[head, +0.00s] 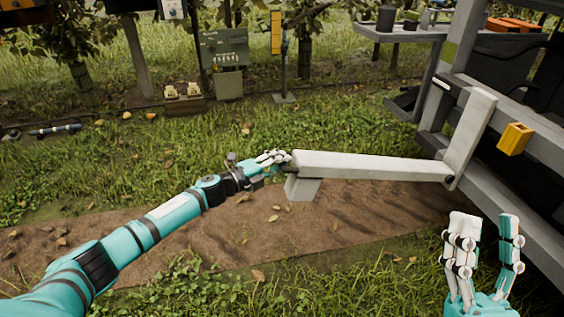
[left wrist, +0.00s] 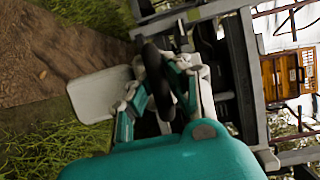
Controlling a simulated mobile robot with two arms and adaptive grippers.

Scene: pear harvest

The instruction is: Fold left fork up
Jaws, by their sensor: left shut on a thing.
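The left fork (head: 370,166) is a long pale grey bar. It lies lowered, roughly level, reaching left from its upright pale bracket (head: 470,135) on the grey machine frame. A short pale block (head: 302,188) sits under its free end. My left gripper (head: 276,160) is at that free end and shut on the fork there. In the left wrist view, a dark curved handle (left wrist: 156,75) passes between the fingers of my left gripper (left wrist: 165,95), and fork details are partly hidden. My right gripper (head: 483,228) is open and empty, fingers upward, at the lower right.
The grey frame (head: 540,205) fills the right side, with a yellow block (head: 514,138) on it. A grey side table (head: 405,32) stands at the back right. Bare soil (head: 350,215) and grass lie below the fork. A green signboard (head: 224,48) stands far back.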

